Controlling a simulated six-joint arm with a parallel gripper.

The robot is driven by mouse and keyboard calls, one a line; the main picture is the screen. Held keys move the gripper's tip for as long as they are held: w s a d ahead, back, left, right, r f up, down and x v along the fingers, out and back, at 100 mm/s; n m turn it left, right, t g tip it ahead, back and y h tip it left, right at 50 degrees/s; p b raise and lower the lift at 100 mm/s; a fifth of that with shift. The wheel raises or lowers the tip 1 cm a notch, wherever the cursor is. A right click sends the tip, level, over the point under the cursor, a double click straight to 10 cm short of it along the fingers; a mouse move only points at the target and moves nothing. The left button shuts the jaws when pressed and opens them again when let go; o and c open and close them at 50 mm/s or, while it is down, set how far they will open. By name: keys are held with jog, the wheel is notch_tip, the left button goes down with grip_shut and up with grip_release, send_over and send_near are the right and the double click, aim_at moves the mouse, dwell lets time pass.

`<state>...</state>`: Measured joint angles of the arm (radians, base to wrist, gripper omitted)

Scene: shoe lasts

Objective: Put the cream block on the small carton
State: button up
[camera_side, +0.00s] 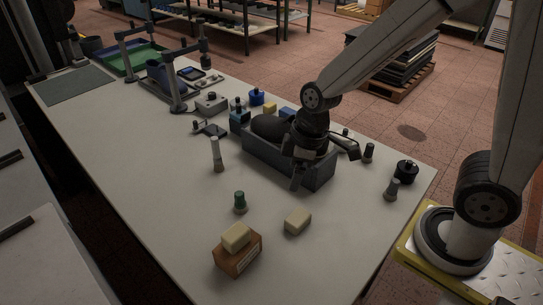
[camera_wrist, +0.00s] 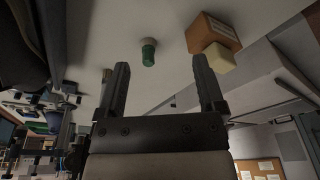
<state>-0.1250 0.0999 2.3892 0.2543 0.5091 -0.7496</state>
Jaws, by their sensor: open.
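In the side view a small brown carton (camera_side: 240,262) stands near the table's front edge. A cream block (camera_side: 236,236) rests on top of it. The pair also shows at the upper right of the wrist view, carton (camera_wrist: 218,29) and block (camera_wrist: 220,57). Another cream block (camera_side: 298,222) lies on the bare table to the carton's right. My gripper (camera_wrist: 161,65) is open, with nothing between its fingers. In the side view my gripper (camera_side: 300,168) is above the grey bin's near side, apart from the carton and both blocks.
A green-topped bottle (camera_side: 240,202) stands behind the carton; the wrist view shows it too (camera_wrist: 149,52). The grey bin (camera_side: 318,175) holds a dark shoe last (camera_side: 267,128). A pale cylinder (camera_side: 217,154) stands left of the bin. The table's front left is clear.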

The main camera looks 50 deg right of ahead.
jog(key=s+d+f+m+t+h, duration=0.1)
jog(key=s+d+m, duration=0.2)
jog(key=d+m, duration=0.3)
jog(key=shift+s+m+h, duration=0.15)
jog(key=shift+m+h, duration=0.15)
jog(key=shift+m, duration=0.5)
